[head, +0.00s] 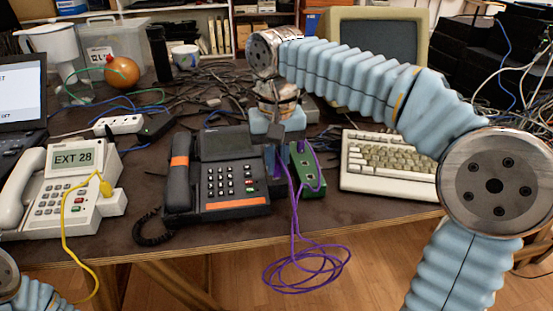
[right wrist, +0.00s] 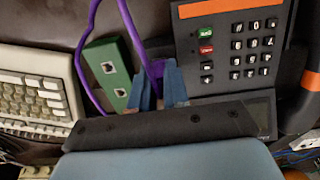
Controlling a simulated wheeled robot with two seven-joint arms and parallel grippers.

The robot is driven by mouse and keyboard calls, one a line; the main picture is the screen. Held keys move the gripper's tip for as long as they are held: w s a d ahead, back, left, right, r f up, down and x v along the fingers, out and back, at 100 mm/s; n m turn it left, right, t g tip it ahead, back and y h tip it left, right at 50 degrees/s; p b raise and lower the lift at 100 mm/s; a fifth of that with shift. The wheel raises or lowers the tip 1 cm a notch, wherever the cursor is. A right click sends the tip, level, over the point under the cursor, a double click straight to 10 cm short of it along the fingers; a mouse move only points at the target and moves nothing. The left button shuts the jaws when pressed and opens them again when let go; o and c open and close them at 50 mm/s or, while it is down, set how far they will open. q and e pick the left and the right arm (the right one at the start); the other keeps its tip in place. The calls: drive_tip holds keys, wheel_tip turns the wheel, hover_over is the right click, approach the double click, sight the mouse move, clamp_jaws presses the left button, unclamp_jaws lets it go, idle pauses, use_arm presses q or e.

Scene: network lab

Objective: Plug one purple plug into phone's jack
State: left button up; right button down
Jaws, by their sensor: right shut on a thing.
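The black desk phone (head: 235,190) with an orange stripe and handset stands mid-table; its keypad also shows in the right wrist view (right wrist: 240,48). I cannot make out its jack. My right gripper (head: 275,158) points down at the phone's right side, between phone and green box. In the right wrist view its blue fingers (right wrist: 160,88) are shut on a purple plug, mostly hidden between them, with its purple cord (right wrist: 133,28) trailing away. The green box (right wrist: 108,70) has two jacks that look empty. A second purple cord (right wrist: 80,60) runs along its far side. My left gripper is out of view.
A white EXT 28 phone (head: 62,190) with a yellow cord stands at left. A beige keyboard (head: 390,165) lies right of the green box. Purple cord loops (head: 305,270) hang past the front table edge. Tangled dark cables lie behind.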

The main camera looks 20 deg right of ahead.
drive_tip(key=shift+f, duration=0.2)
drive_tip(key=c, duration=1)
unclamp_jaws()
drive_tip(key=shift+c, duration=0.2)
wheel_tip(320, 180, up, 14)
drive_tip(key=p, duration=0.2)
drive_tip(key=shift+f+p, duration=0.15)
drive_tip(key=shift+p, duration=0.15)
